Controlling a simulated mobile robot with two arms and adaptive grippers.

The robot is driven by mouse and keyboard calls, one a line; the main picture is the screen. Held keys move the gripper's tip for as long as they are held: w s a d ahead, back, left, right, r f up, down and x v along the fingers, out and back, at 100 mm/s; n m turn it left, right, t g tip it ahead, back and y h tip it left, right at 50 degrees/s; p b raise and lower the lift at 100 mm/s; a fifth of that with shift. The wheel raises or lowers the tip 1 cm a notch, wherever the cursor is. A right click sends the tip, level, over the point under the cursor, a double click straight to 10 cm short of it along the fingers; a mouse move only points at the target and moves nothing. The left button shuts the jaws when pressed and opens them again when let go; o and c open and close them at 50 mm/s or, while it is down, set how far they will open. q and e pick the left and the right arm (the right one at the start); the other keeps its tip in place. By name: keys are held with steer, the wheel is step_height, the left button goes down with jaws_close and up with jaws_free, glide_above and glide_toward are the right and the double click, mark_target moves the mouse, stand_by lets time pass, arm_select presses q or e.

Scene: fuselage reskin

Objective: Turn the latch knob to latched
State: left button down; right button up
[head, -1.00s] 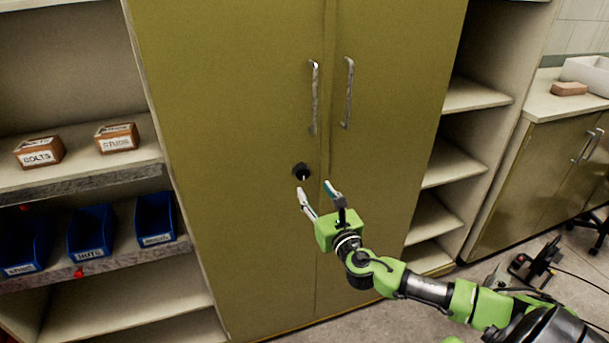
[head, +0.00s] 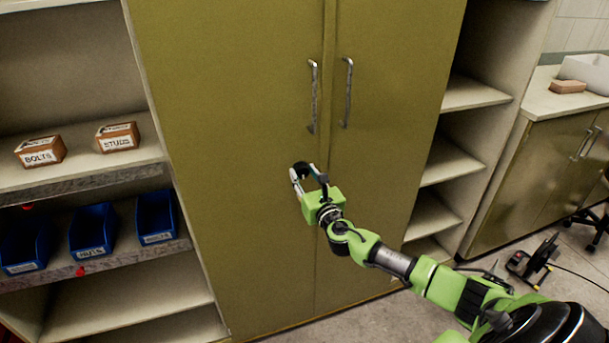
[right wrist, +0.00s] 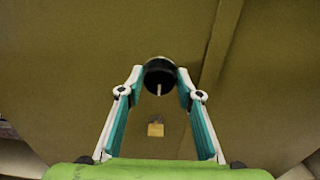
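The latch knob (head: 300,168) is a small black round knob on the left door of the olive cabinet (head: 240,120), below the handles. In the right wrist view the knob (right wrist: 160,73) has a pale pointer line pointing down in the picture. A small yellow padlock-like mark (right wrist: 155,130) is on the door below it. My right gripper (head: 308,170) is at the knob, with one finger on each side. In the right wrist view its fingertips (right wrist: 160,78) close in against the knob's sides. My left gripper is not in view.
Two metal door handles (head: 313,97) stand above the knob. Open shelves at left hold labelled boxes (head: 118,137) and blue bins (head: 92,230). Empty shelves (head: 470,95) are at right, then a counter (head: 555,100). A black device (head: 535,258) with cables is on the floor.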

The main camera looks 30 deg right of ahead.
steer(key=c, duration=0.5)
steer(key=shift+o, duration=0.2)
steer(key=shift+f+m, duration=0.1)
steer(key=shift+m, duration=0.2)
steer(key=m+b, duration=0.2)
steer(key=m, duration=0.1)
steer(key=shift+m, duration=0.3)
steer(key=m+b, duration=0.1)
steer(key=m, duration=0.3)
steer(key=shift+d+m+b, duration=0.1)
steer(key=shift+m+b, duration=0.2)
steer(key=m+b, duration=0.1)
steer(key=m, duration=0.3)
steer(key=shift+d+f+m, duration=0.1)
steer(key=shift+m, duration=2.4)
